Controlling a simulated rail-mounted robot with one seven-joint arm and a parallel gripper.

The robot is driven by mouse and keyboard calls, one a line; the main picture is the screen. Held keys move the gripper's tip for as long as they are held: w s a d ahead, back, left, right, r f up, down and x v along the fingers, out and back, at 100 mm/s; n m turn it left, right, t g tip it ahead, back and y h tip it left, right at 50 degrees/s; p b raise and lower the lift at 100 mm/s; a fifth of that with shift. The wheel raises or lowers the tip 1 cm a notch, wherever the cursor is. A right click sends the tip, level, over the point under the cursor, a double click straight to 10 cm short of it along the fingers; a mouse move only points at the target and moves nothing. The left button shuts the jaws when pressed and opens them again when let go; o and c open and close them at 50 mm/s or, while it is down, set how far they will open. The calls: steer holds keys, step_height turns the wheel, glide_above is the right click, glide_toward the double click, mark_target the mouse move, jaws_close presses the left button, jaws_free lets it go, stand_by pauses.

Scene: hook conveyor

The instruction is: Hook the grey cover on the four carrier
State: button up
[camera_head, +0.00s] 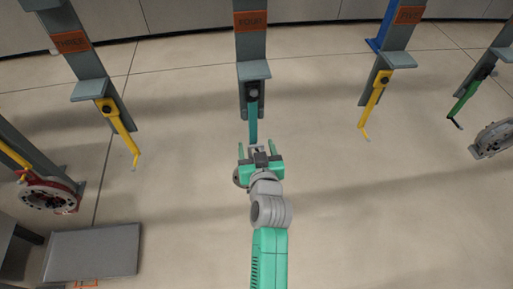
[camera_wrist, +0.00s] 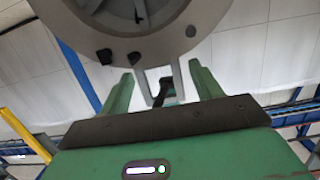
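The four carrier (camera_head: 252,70) is a grey post with an orange FOUR label, and its teal hook (camera_head: 253,118) points down at my gripper. My gripper (camera_head: 257,150) is open, with its green fingers on both sides of the hook's lower end. In the wrist view the grey cover (camera_wrist: 150,45) is a large round disc, cut off at the top. Its square loop lies between my spread fingers (camera_wrist: 162,88), with gaps on both sides. A dark hook tip shows within the loop, so the loop appears to be around it. In the head view my gripper hides most of the cover.
The THREE carrier (camera_head: 88,85) and the FIVE carrier (camera_head: 388,55) have empty yellow hooks. A red-rimmed round cover (camera_head: 48,195) is at the left, and another grey round part (camera_head: 494,139) at the right edge. A grey slab (camera_head: 92,252) lies lower left. The floor beside my arm is clear.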

steer(key=shift+s+f, duration=0.1)
steer(key=shift+s, duration=0.35)
steer(key=v, duration=0.7)
